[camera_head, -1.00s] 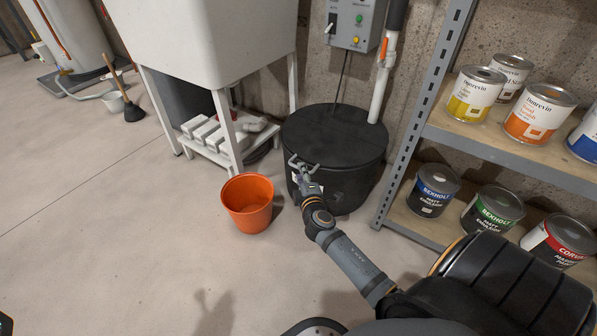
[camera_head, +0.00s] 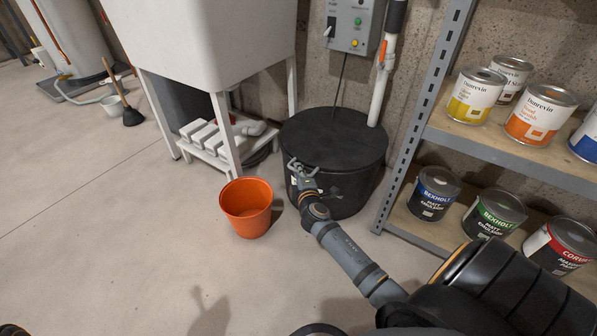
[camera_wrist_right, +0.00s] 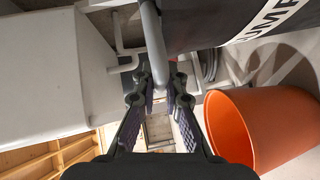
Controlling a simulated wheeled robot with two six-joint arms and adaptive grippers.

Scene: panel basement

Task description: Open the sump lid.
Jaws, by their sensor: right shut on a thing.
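The black round sump lid (camera_head: 335,132) lies flat on the black sump basin (camera_head: 345,190) in the head view, with no gap that I can see at its rim. My right gripper (camera_head: 299,168) is at the lid's front-left edge, shut on a grey handle. In the right wrist view the grey handle bar (camera_wrist_right: 153,45) runs down between the fingers of my right gripper (camera_wrist_right: 160,88). My left gripper is not in view.
An orange bucket (camera_head: 247,208) stands on the floor just left of the basin. A white utility sink (camera_head: 210,45) is behind left. A white pipe (camera_head: 379,90) rises behind the lid. A metal shelf with paint cans (camera_head: 436,193) stands close on the right.

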